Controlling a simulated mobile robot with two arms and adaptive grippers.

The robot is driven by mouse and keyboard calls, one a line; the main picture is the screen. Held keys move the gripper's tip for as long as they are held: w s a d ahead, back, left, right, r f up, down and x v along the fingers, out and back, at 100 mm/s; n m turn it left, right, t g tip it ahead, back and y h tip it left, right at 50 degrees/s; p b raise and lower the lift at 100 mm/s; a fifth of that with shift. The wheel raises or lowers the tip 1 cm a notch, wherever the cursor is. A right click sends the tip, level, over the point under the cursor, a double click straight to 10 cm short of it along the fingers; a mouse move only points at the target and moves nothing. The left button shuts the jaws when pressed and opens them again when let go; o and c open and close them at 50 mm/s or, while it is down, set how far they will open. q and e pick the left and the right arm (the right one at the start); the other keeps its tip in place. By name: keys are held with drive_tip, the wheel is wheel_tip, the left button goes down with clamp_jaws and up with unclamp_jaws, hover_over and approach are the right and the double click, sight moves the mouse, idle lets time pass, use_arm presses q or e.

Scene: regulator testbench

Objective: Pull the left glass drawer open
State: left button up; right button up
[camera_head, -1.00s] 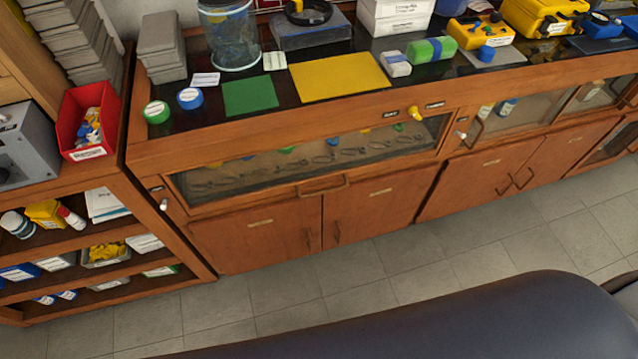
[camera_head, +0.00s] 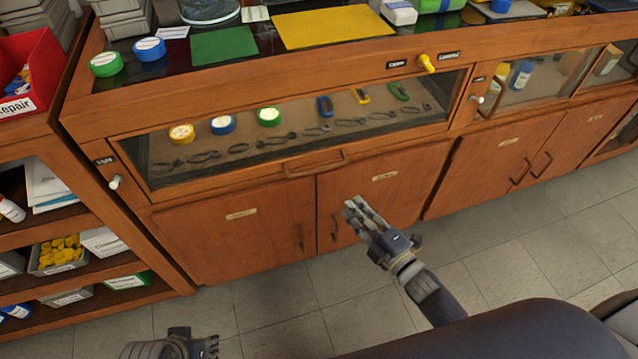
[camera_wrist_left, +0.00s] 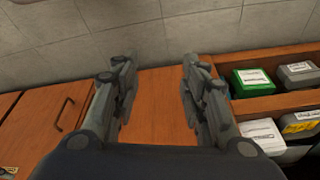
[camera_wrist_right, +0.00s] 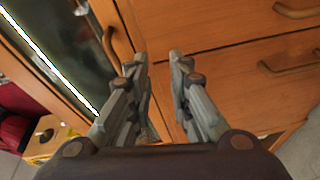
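The left glass drawer (camera_head: 250,157) is the wide wood-framed glass front under the counter in the head view. It looks shut, and coloured tape rolls and tools show through its glass. Its bar handle (camera_head: 316,163) sits at the middle of the lower rail. My right gripper (camera_head: 354,208) is below and right of that handle, in front of the lower door, apart from the handle. The right wrist view shows its fingers (camera_wrist_right: 160,58) apart and empty, with a bar handle (camera_wrist_right: 115,48) beside a glass panel at left. My left gripper (camera_head: 213,346) is low at the bottom edge; its fingers (camera_wrist_left: 158,62) are apart and empty.
Lower doors (camera_head: 238,232) with handles lie under the drawer. A white knob (camera_head: 115,182) is at its left, a yellow knob (camera_head: 427,64) above. Open shelves (camera_head: 70,225) stand at the left. The tiled floor (camera_head: 200,310) in front is clear.

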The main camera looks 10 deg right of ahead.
sight(319, 169)
use_arm(q)
drive_tip(key=b+v, duration=0.3)
drive_tip(key=shift+s+a, duration=0.1)
drive_tip(key=shift+s, duration=0.2)
use_arm(e)
drive_tip(key=w+a+r+n+y, duration=0.1)
drive_tip(key=w+a+r, duration=0.1)
drive_tip(key=w, duration=0.1)
drive_tip(key=w+a+r+n+y, duration=0.1)
drive_tip(key=w+a+r+n, duration=0.1)
drive_tip(key=w, duration=0.1)
drive_tip(key=w+a+r+n+t+y, duration=0.1)
drive_tip(key=w+a+r, duration=0.2)
drive_tip(key=shift+w+a, duration=0.1)
drive_tip(key=shift+w, duration=0.25)
clamp_jaws()
